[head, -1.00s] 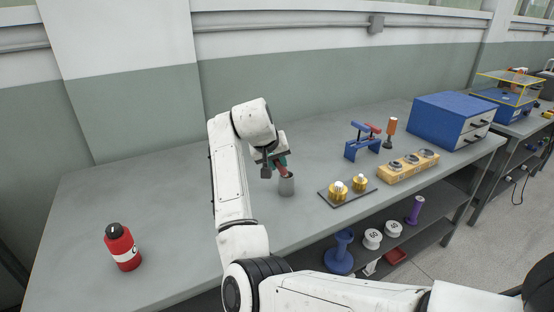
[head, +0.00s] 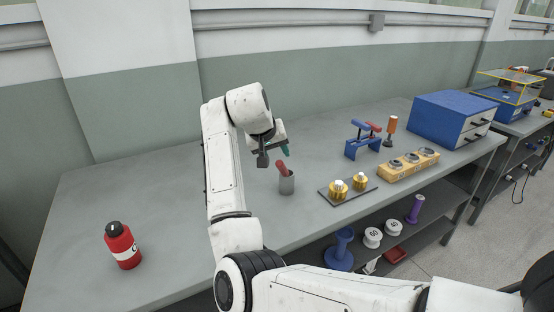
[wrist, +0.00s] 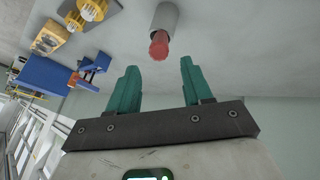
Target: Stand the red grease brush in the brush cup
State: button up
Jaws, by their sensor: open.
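The red grease brush (head: 282,168) stands in the grey brush cup (head: 287,185), its red handle sticking out of the top and leaning a little to the left. Its lower part is hidden inside the cup. In the wrist view the brush (wrist: 159,46) and the cup (wrist: 166,18) show beyond the fingertips. My gripper (wrist: 160,80) is open and empty, its green fingers apart. In the head view my gripper (head: 285,150) is above the cup, clear of the brush.
A red bottle (head: 122,246) stands at the left of the bench. Right of the cup are a dark tray (head: 346,197) with brass parts, a wooden block (head: 408,171) with rings, a blue stand (head: 363,147) and a blue drawer box (head: 450,118). The bench behind the cup is clear.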

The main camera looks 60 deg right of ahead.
jog(key=v, duration=0.9)
jog(key=shift+r, duration=0.2)
jog(key=shift+a+f, duration=0.1)
jog(key=shift+a, duration=0.05)
jog(key=s+a+f+n+t, duration=0.15)
jog(key=a+f+n, duration=0.35)
jog(key=f, duration=0.8)
jog(key=s+a+f+n+t+y, duration=0.1)
jog(key=s+a+f+y, duration=0.1)
jog(key=s+a+f, duration=0.2)
jog(key=s+a+f+n+t+y, duration=0.1)
jog(key=s+a+f, duration=0.4)
jog(key=a, duration=0.6)
jog(key=s+a+f+n+t+y, duration=0.1)
jog(key=s+a+f+n+y, duration=0.2)
jog(key=s+a+f, duration=0.2)
jog(key=a+f, duration=0.3)
jog(key=shift+f+y, duration=0.15)
jog(key=shift+y, duration=0.15)
jog(key=shift+o, duration=0.4)
jog(key=s+d+f+g, duration=0.1)
jog(key=s+f+g, duration=0.3)
jog(key=s, duration=0.6)
notch_tip(320, 180, down, 2)
jog(key=shift+s+d, duration=0.2)
